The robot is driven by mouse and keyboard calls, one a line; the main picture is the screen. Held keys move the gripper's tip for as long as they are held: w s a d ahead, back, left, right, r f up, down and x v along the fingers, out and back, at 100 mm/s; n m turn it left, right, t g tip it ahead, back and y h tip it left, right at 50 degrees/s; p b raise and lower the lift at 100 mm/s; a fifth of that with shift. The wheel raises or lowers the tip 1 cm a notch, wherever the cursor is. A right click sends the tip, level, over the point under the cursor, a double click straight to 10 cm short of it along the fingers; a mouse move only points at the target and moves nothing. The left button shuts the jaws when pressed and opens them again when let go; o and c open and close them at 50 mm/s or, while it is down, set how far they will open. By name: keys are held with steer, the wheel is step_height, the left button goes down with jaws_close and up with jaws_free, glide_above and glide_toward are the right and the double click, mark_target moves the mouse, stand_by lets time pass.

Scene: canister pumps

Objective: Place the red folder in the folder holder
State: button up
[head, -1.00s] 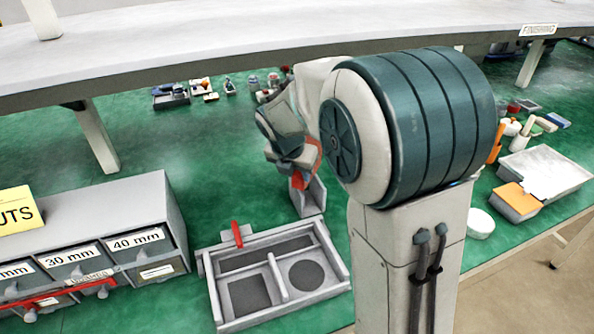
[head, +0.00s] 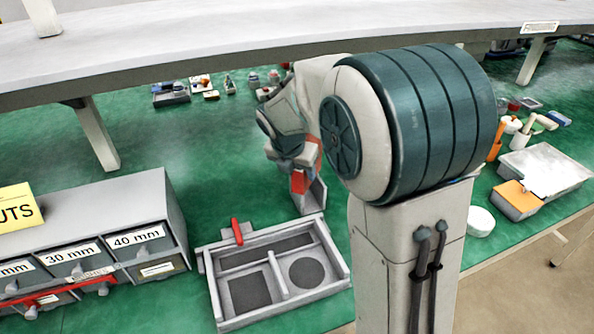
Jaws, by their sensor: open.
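The red folder (head: 299,183) shows as a small red patch just below my gripper, at the grey folder holder. Most of it is hidden by my gripper and the holder. The grey folder holder (head: 316,196) stands on the green bench behind the grey tray, partly covered by my arm. My gripper (head: 295,166) is open right above the holder, close to the folder. I cannot tell whether a finger still touches the folder or how deep it sits.
A grey compartment tray (head: 345,270) with a red handle (head: 237,231) lies in front of the holder. A drawer cabinet (head: 110,215) stands at the left. A shelf (head: 190,45) spans above the bench. Small bottles (head: 264,92) stand behind my arm. Green bench at left-centre is clear.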

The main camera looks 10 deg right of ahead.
steer(key=v, duration=1.1)
steer(key=s+d+f+m+y, duration=0.1)
steer(key=s+d+f+m, duration=0.2)
steer(key=s+m, duration=0.7)
steer(key=s+d+f+m+g+y, duration=0.1)
steer(key=s+d+f+m, duration=0.2)
steer(key=s+m, duration=0.7)
steer(key=d+m, duration=0.1)
steer(key=m, duration=0.8)
steer(key=shift+s+f+y, duration=0.2)
steer(key=shift+s+y, duration=0.1)
steer(key=shift+w+p+v, duration=0.25)
steer(key=shift+p+v, duration=0.85)
steer(key=shift+p, duration=0.15)
